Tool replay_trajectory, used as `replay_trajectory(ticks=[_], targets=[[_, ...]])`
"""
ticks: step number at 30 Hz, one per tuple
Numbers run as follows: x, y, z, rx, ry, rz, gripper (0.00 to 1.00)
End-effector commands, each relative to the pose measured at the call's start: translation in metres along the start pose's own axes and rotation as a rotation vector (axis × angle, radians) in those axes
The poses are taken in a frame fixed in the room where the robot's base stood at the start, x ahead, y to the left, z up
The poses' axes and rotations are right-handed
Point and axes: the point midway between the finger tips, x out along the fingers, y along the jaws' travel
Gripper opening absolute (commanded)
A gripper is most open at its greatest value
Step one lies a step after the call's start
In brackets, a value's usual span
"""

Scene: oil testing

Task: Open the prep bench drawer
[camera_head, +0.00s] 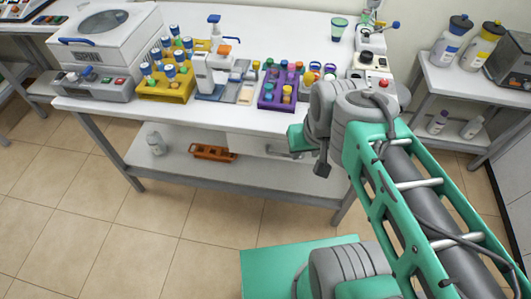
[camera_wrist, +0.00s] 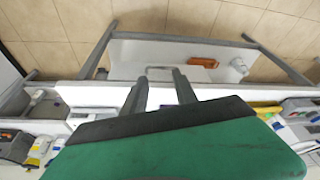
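The prep bench (camera_head: 225,119) has a white top and a lower shelf. Its drawer, a white front (camera_head: 247,144) with a grey bar handle (camera_head: 283,151), is under the top at the right and looks shut. My gripper (camera_head: 321,166) is in front of the bench's right part, just right of the handle, and partly hidden by my wrist. In the wrist view my gripper (camera_wrist: 159,77) has two grey fingers spread apart with nothing held. The handle (camera_wrist: 158,68) shows just beyond the fingertips there; I cannot tell whether they touch it.
The bench top holds a white machine (camera_head: 110,35), a yellow rack (camera_head: 167,86), a dispenser (camera_head: 217,68) and a purple rack (camera_head: 283,90). An orange tray (camera_head: 213,153) and a bottle (camera_head: 155,143) stand on the lower shelf. Floor (camera_head: 120,240) is clear at front left.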

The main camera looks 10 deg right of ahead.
Motion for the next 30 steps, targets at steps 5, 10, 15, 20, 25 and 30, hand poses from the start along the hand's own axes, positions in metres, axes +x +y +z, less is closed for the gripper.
replay_trajectory(ticks=[5,10,15,20,25,30], targets=[[0.118,0.001,0.008,0.139,0.032,-0.115,0.34],[0.248,-0.008,0.005,0.435,0.129,-0.402,0.34],[0.323,0.007,-0.005,0.828,0.273,-0.759,0.34],[0.336,0.041,-0.013,1.112,0.399,-1.027,0.34],[0.328,0.055,-0.019,1.206,0.449,-1.131,0.34],[0.338,0.041,-0.039,1.2,0.446,-1.133,0.34]])
